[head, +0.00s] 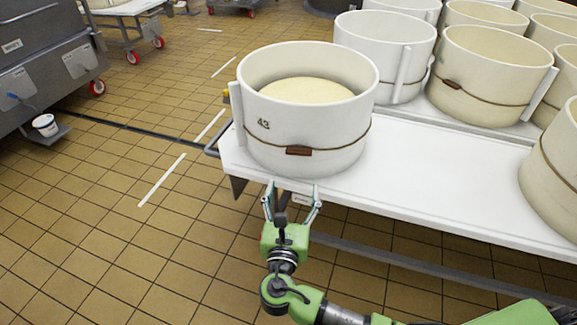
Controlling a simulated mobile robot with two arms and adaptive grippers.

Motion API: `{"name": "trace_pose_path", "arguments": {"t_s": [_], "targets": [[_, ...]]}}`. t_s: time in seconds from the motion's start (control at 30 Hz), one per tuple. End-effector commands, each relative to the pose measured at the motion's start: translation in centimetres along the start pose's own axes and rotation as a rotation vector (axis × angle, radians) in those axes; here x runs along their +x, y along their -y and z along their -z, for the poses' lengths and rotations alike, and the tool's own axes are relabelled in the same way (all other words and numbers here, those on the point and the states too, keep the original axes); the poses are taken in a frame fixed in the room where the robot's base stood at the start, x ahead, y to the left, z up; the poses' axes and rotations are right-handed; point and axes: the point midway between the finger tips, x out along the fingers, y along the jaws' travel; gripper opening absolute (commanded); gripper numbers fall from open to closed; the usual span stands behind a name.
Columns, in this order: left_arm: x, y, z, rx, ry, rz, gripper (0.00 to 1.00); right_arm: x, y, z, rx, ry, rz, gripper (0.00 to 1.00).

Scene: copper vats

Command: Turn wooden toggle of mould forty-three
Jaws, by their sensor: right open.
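Mould forty-three (300,132) is a white round mould marked 43 at the near left end of the white table. Pale curd (306,91) lies inside it. A brown cord runs around its lower wall, and the wooden toggle (299,151) sits on that cord at the front, lying roughly level. My right gripper (292,190) is open, its fingers pointing up toward the mould. My left gripper is not in view.
The white table (420,178) has a bare strip to the right of the mould. Several other moulds (487,75) stand behind and to the right. A grey vat (45,60) and wheeled carts stand at the left on a tiled floor (110,215).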

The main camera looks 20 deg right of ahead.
Motion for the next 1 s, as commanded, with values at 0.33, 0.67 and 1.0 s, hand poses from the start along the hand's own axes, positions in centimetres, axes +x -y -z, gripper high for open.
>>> {"name": "trace_pose_path", "arguments": {"t_s": [0.33, 0.67, 1.0], "targets": [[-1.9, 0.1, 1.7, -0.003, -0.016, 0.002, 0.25, 6.2, 0.1, 0.1, -0.002, 0.002, 0.003, 0.69], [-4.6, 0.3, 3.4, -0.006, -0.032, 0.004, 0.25, 12.1, 0.1, 0.2, -0.001, -0.002, 0.002, 0.69], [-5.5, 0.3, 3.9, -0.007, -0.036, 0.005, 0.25, 13.6, 0.1, 0.1, 0.001, -0.005, 0.001, 0.69]]}}
